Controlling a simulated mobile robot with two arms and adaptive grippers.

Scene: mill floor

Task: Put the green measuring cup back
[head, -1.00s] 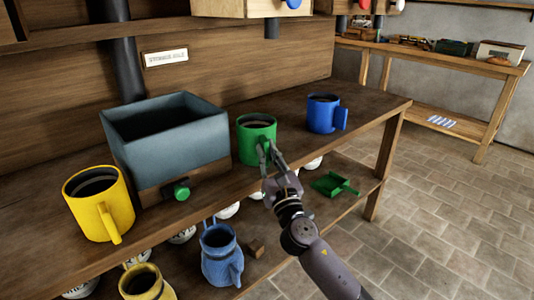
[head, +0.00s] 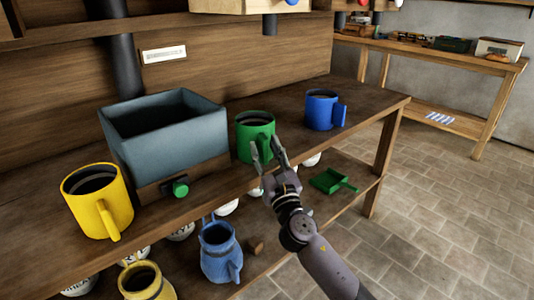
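The green measuring cup (head: 255,126) stands upright on the upper wooden bench, between the grey-blue bin and the blue cup. Its handle is not clearly visible behind the fingers. My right gripper (head: 266,148) is in front of the cup, near its lower front side, with its two fingers spread and nothing seen between them. I cannot tell whether a finger still touches the cup. My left gripper is not in view.
The grey-blue bin (head: 165,140) with a green knob and a yellow cup (head: 90,195) stand left. A blue cup (head: 320,110) stands right. The lower shelf holds a blue jug (head: 218,245), a yellow jug (head: 143,282) and a green scoop (head: 330,181).

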